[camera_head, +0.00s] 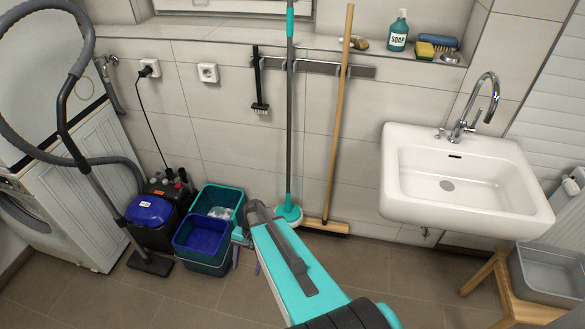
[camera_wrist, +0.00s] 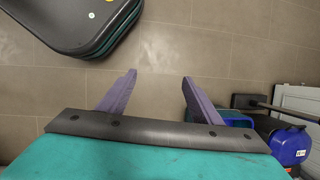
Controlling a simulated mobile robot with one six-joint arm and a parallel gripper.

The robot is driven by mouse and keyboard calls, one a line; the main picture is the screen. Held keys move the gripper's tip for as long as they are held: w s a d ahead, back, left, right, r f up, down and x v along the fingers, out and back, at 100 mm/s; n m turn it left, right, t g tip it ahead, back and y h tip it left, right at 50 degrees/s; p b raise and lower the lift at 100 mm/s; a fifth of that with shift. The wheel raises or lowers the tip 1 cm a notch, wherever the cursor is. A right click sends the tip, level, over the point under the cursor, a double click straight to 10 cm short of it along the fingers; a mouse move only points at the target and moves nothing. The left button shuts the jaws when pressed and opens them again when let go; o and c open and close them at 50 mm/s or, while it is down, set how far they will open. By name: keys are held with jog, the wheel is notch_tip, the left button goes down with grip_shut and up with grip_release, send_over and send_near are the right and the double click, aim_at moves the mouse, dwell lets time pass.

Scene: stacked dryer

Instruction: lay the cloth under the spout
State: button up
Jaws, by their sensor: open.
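The sink's chrome spout (camera_head: 489,92) arches over the white basin (camera_head: 470,180) at the right of the head view. The basin's visible inside is bare. I cannot make out a cloth for certain in either view. A pale, crumpled-looking thing (camera_head: 221,213) shows in the teal bucket, too small to tell what it is. My gripper (camera_head: 246,263) is low, in front of the wall and right of the buckets, well left of the sink. In the wrist view its two purple fingers (camera_wrist: 160,77) stand wide apart with only floor tiles between them.
Beside my gripper stand a teal bucket (camera_head: 238,204) with a blue bucket (camera_head: 201,236) and a vacuum cleaner (camera_head: 150,210). A mop (camera_head: 290,120) and broom (camera_head: 340,120) lean on the wall.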

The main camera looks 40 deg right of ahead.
jog(key=s+a+f+n+g+h, duration=0.1)
jog(key=s+a+f+n, duration=0.1)
jog(key=s, duration=0.5)
jog(key=s+a+f+n+g+h, duration=0.1)
jog(key=s+a+f+n+g, duration=0.1)
jog(key=s+n, duration=0.4)
jog(key=s+a+f+n+g+h+b, duration=0.1)
jog(key=s+a+f+n+h, duration=0.1)
jog(key=s+a, duration=0.3)
jog(key=s+f+n, duration=0.1)
jog(key=s, duration=0.2)
jog(key=shift+s+a+f+n, duration=0.25)
jog(key=shift+f+n, duration=0.1)
jog(key=shift+n, duration=0.05)
jog(key=c, duration=0.6)
jog(key=shift+a, duration=0.1)
jog(key=shift+c, duration=0.6)
